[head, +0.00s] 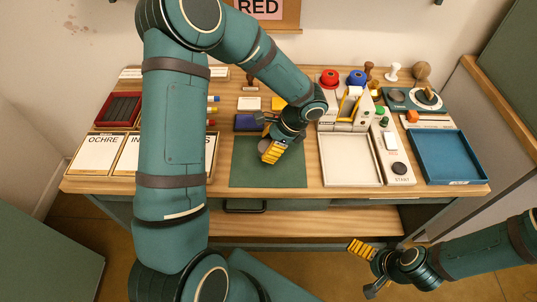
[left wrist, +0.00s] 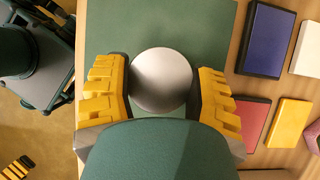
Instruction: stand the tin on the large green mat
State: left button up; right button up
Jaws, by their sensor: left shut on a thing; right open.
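The tin (left wrist: 162,78) shows its round grey lid in the left wrist view, between the two yellow fingers of my left gripper (left wrist: 160,95). In the head view my left gripper (head: 271,151) is over the large green mat (head: 245,177), shut on the tin, which is mostly hidden by the fingers. The mat also lies behind the tin in the left wrist view (left wrist: 205,25). I cannot tell whether the tin touches the mat. My right gripper (head: 366,268) is open and empty in front of the table, below its edge.
A blue ink pad (head: 248,122) lies behind the mat. A white tray (head: 351,174) and a control panel with a START label (head: 401,181) stand to its right, with a blue tray (head: 450,158) further right. Label cards (head: 97,153) lie at the left. The mat's front is clear.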

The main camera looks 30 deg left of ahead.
pick_arm(q)
jog(key=shift+f+b, duration=0.35)
jog(key=shift+f, duration=1.2)
jog(key=shift+f, duration=0.15)
jog(key=o, duration=1.2)
jog(key=shift+r, duration=0.25)
jog(key=p+v, duration=0.2)
jog(key=v, duration=1)
jog(key=shift+p, duration=0.4)
jog(key=shift+f, duration=0.15)
